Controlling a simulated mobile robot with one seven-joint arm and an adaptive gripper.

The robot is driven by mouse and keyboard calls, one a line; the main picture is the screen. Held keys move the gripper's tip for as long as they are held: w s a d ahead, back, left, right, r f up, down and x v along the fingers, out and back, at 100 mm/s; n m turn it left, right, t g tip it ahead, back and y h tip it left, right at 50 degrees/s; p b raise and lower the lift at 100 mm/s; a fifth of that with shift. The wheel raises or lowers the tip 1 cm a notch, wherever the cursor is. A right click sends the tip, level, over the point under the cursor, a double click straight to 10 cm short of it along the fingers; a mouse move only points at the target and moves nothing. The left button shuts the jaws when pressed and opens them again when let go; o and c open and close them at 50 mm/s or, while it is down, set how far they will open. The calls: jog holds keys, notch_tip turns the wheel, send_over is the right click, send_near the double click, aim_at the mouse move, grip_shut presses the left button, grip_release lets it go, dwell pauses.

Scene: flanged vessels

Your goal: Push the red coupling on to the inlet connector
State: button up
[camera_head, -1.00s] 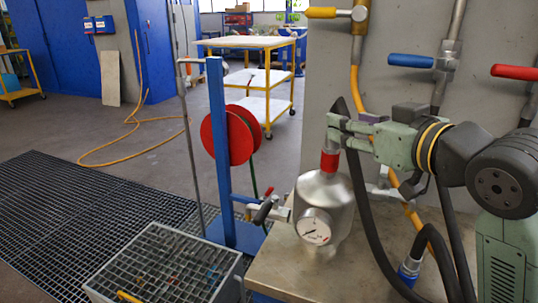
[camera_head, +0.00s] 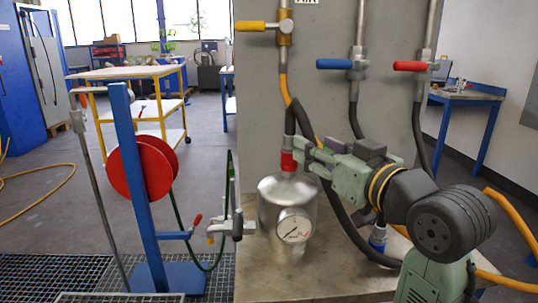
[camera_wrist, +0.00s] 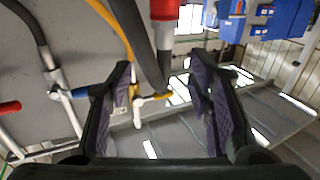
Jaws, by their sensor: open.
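The red coupling (camera_head: 288,161) sits upright on top of the silver vessel (camera_head: 286,204), at the end of a black hose (camera_head: 290,121). The inlet connector is hidden, so I cannot tell how far the coupling is seated. My gripper (camera_head: 301,149) is close to the right of the coupling, around its upper end. In the wrist view, which looks upside down, my gripper (camera_wrist: 164,88) is open, with its purple-padded fingers apart. The coupling shows there at the top edge (camera_wrist: 165,10), and the hose lies in the gap between the fingers or beyond it.
The vessel carries a pressure gauge (camera_head: 294,226) and stands on a metal bench (camera_head: 315,283). Behind it a grey panel holds yellow (camera_head: 264,26), blue (camera_head: 341,64) and red (camera_head: 416,66) valve handles. A red hose reel (camera_head: 140,167) on a blue post stands to the left.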

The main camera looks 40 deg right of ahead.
aim_at(290, 134)
jog(key=w, duration=0.3)
jog(key=w+p, duration=0.1)
jog(key=w, duration=0.2)
jog(key=w+d+p, duration=0.1)
jog(key=w, duration=0.2)
jog(key=shift+w+f, duration=0.2)
jog(key=shift+w, duration=0.05)
grip_shut()
dwell(0.4)
